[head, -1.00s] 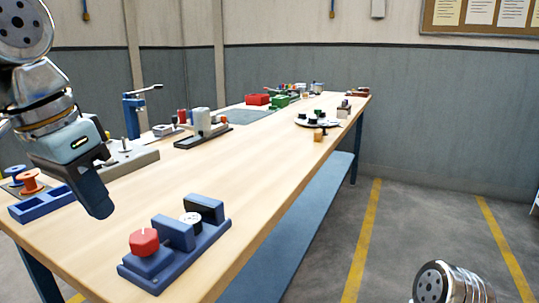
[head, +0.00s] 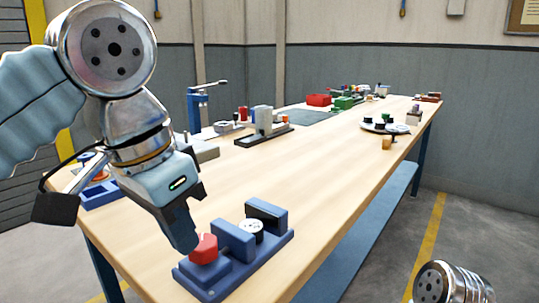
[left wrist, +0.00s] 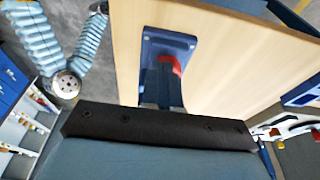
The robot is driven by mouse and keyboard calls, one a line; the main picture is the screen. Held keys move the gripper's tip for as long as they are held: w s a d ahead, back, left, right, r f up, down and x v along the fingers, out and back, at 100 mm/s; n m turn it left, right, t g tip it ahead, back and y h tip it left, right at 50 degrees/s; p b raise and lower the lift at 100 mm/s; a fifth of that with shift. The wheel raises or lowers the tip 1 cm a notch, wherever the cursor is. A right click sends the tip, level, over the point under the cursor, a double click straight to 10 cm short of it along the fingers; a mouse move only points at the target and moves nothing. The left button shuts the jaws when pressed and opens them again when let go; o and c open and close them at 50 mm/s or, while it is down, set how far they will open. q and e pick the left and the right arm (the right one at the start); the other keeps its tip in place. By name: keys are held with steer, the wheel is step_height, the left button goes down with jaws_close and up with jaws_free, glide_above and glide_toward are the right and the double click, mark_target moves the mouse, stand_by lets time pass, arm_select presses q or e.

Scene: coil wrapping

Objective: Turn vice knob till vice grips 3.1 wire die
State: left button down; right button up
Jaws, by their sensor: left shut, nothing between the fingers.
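The blue vice (head: 234,236) sits on the near corner of the wooden table, with two upright blue jaws. Its red knob (head: 204,249) is at the near left end. The white round wire die (head: 251,228) stands between the jaws; its marking is too small to read. My left gripper (head: 187,243) is shut and empty, pointing down, its fingertips at the knob's left side; I cannot tell whether they touch. In the left wrist view the red knob (left wrist: 171,64) shows partly behind the fingers. My right gripper is out of view; only part of that arm shows at lower right.
The wooden table (head: 330,170) has clear room right of and behind the vice. A blue tray (head: 100,195) lies behind my left arm. A grey-and-black fixture (head: 264,128), a blue lever press (head: 197,110) and a round plate (head: 385,127) with small dark parts stand farther back.

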arm_select(q)
step_height(320, 180, down, 3)
steer(key=shift+r+b, duration=0.15)
steer(key=shift+b, duration=0.6)
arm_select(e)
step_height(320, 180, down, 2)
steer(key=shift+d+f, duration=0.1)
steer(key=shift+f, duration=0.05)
